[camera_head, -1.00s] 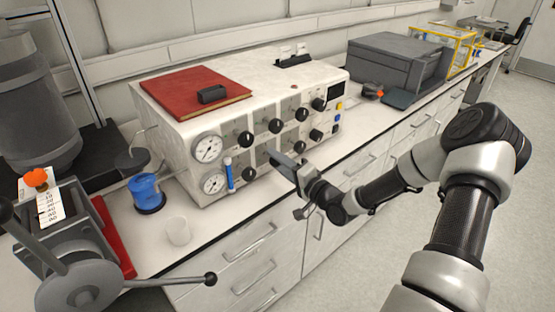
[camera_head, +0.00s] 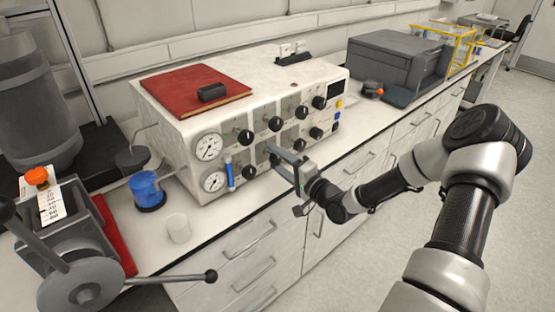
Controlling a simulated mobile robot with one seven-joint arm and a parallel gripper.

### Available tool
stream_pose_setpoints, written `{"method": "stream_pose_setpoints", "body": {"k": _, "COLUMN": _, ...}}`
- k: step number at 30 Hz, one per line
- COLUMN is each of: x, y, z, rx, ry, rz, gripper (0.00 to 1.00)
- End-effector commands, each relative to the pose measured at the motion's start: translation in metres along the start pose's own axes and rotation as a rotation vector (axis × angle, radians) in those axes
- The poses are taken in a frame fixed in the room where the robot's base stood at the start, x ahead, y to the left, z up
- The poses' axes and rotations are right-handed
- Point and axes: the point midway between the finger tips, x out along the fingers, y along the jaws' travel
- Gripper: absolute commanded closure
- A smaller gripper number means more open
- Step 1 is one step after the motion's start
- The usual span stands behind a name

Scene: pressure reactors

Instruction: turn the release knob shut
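The white control box (camera_head: 182,150) has two rows of black knobs on its front. The upper row holds one knob (camera_head: 245,137) beside the upper gauge, another (camera_head: 275,124) and more to the right. The lower row includes a knob (camera_head: 249,171) beside the lower gauge and others (camera_head: 299,144) further right. I cannot tell which one is the release knob. My gripper (camera_head: 276,154) is at the front of the box, its tips close to the lower row and covering part of it. Contact with a knob and the opening between the fingers are unclear.
Two gauges (camera_head: 208,147) and a blue-tipped tube (camera_head: 229,172) are on the box's left front. A red book (camera_head: 180,95) lies on top. A blue container (camera_head: 146,190) and white cup (camera_head: 178,228) stand left. Drawers (camera_head: 240,250) are below, with open floor on the right.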

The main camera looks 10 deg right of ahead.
Motion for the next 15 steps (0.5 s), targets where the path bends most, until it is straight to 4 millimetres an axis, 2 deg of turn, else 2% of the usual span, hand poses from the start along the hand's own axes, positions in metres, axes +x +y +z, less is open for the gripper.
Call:
{"method": "stream_pose_setpoints", "body": {"k": 8, "x": -0.003, "y": -0.001, "z": -0.001, "rx": -0.002, "ry": 0.001, "rz": -0.001, "gripper": 0.47}}
{"method": "stream_pose_setpoints", "body": {"k": 11, "x": -0.014, "y": 0.0, "z": -0.002, "rx": -0.002, "ry": 0.003, "rz": 0.001, "gripper": 0.47}}
{"method": "stream_pose_setpoints", "body": {"k": 15, "x": -0.042, "y": 0.0, "z": -0.002, "rx": -0.002, "ry": 0.005, "rz": 0.002, "gripper": 0.47}}
